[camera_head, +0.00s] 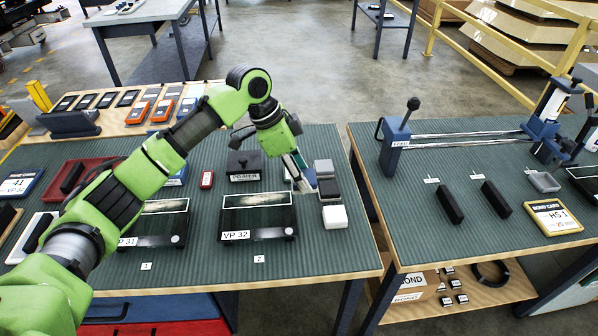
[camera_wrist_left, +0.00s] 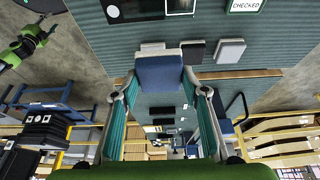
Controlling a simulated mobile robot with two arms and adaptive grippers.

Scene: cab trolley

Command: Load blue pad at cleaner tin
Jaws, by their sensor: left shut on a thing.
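My left gripper (camera_head: 299,176) is shut on a blue pad (camera_wrist_left: 158,75), which sits between its fingertips in the left wrist view. In the head view the blue pad (camera_head: 309,180) shows only in part at the fingertips, above the mat and beside the grey and black blocks. A dark, low container with a knob on top (camera_head: 245,162) stands to the left of the gripper; its front label is too small to read surely, so I cannot tell if it is the cleaner tin. My right gripper (camera_wrist_left: 12,58) is small and dark at the wrist view's left edge; its jaws are unclear.
A grey block (camera_head: 323,168), a black block (camera_head: 329,190) and a white block (camera_head: 335,216) line the bench's right edge. The VP 32 plate (camera_head: 258,235) lies in front. A gap separates the right bench (camera_head: 440,260).

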